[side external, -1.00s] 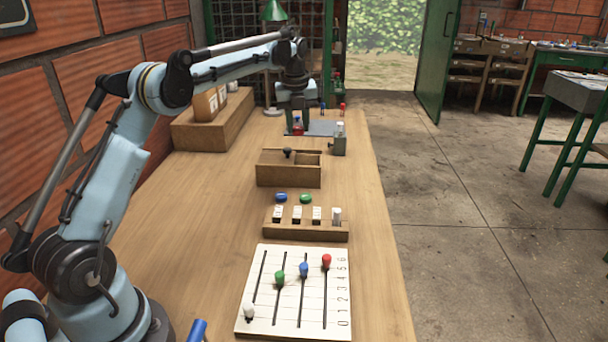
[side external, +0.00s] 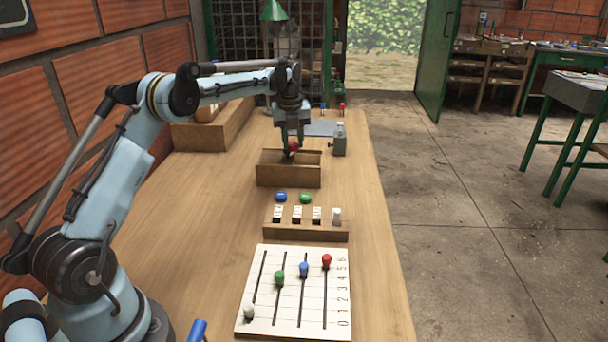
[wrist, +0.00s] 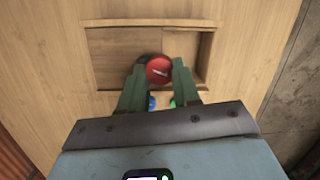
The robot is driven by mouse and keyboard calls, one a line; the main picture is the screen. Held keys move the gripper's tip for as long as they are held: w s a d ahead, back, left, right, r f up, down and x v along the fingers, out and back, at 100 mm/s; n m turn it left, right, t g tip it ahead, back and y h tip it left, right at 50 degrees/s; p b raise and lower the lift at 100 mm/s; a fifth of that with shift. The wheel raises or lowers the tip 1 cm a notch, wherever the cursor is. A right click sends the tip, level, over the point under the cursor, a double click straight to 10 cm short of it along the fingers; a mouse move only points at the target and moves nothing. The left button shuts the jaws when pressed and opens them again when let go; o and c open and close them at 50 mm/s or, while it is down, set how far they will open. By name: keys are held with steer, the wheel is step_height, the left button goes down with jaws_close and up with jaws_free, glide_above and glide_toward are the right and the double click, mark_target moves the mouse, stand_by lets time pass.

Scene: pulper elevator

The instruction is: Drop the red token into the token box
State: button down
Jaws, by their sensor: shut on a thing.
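My gripper (side external: 293,146) is shut on the red token (side external: 293,147) and holds it above the wooden token box (side external: 288,178). In the wrist view the red token (wrist: 159,69) sits between the two green fingertips, over the front middle of the box (wrist: 205,25). The box has a sliding wooden lid (wrist: 122,45) over its left part. An open compartment (wrist: 187,50) shows on the right. The lid's dark knob (side external: 289,154) is mostly hidden behind the token and fingers.
A blue token (side external: 281,197) and a green token (side external: 305,198) lie in front of the box. A rack with white blocks (side external: 306,229) and a slider board (side external: 295,290) stand nearer. Bare table lies to the left.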

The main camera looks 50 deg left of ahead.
steer(key=c, duration=0.8)
jaws_free()
step_height(320, 180, up, 11)
steer(key=s+d, duration=0.1)
steer(key=s, duration=0.1)
steer(key=s+d+r+n+t, duration=0.1)
steer(key=s+d+r+n, duration=0.3)
steer(key=d, duration=0.3)
steer(key=s+d+f+n+t, duration=0.2)
steer(key=s+d+f+n, duration=0.3)
steer(key=s+d+n, duration=0.2)
steer(key=s+d+f+n+t+h, duration=0.1)
steer(key=s+d+f+n+t, duration=0.1)
steer(key=s+d+f+n, duration=0.4)
steer(key=s+d+n, duration=0.2)
steer(key=s+n, duration=0.3)
steer(key=n, duration=0.2)
steer(key=shift+s+d+n+t, duration=0.2)
steer(key=shift+s+n+t, duration=0.1)
steer(key=shift+s+n, duration=0.1)
